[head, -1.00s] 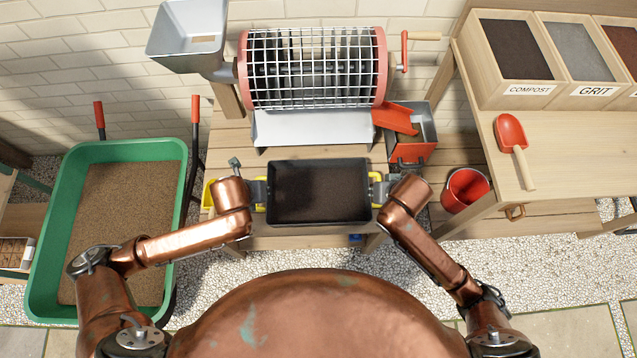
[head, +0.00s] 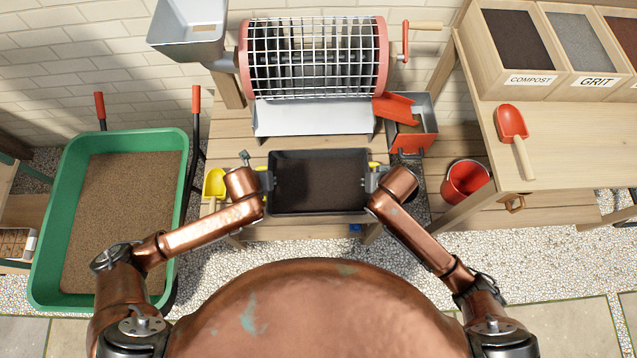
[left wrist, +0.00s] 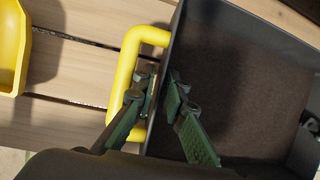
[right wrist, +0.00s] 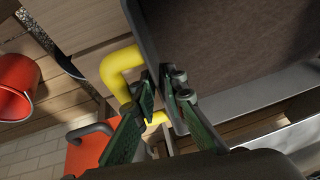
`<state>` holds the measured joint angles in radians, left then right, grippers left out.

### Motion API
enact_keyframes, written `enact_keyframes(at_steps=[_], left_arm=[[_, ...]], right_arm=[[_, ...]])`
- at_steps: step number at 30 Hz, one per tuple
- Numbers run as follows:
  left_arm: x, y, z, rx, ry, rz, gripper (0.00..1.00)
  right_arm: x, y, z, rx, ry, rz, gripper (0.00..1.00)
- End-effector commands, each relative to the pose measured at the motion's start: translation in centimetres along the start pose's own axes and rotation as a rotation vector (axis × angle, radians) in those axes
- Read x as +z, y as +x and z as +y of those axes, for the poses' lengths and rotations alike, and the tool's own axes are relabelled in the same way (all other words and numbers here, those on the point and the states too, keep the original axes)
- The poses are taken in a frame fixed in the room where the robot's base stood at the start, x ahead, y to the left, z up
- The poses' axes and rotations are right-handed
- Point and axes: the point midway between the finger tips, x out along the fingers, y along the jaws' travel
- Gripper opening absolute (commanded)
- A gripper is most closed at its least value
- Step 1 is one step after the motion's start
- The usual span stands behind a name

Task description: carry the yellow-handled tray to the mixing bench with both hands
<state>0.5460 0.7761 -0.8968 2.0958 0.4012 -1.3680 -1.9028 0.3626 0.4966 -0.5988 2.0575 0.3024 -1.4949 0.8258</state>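The tray (head: 320,213) is a dark rectangular pan with brown soil in it, in front of the drum machine in the head view. A yellow handle loop shows at its left end (left wrist: 127,78) and right end (right wrist: 118,68) in the wrist views. My left gripper (head: 267,181) is at the left end. Its fingers (left wrist: 162,82) are close together with the tray's side wall between them, one finger inside the handle loop. My right gripper (head: 373,181) is alike at the right end, its fingers (right wrist: 158,78) on either side of the wall. Contact beneath the tray is hidden.
The drum machine (head: 315,60) stands behind the tray on a wooden bench (head: 460,140). A red bucket (head: 466,182) and a table with a red scoop (head: 512,122) are at right. A yellow scoop (head: 214,184) lies left of the tray. A green barrow (head: 60,220) stands further left.

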Motion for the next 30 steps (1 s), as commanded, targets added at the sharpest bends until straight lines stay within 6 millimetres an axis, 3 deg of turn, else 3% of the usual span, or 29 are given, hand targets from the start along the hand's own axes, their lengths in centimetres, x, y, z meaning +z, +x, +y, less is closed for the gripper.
enact_keyframes(at_steps=[9, 14, 30], left_arm=[[0.0, 0.19, 0.02, 0.001, 0.0, 0.0, 0.11], [0.0, 0.19, 0.03, 0.001, 0.0, 0.0, 0.0], [0.01, 0.17, 0.05, 0.001, 0.0, 0.0, 0.0]], right_arm=[[-0.01, 0.18, 0.01, 0.001, 0.0, 0.0, 0.11], [-0.01, 0.17, 0.02, 0.001, 0.0, 0.0, 0.0], [-0.02, 0.16, 0.02, 0.001, -0.001, 0.0, 0.0]])
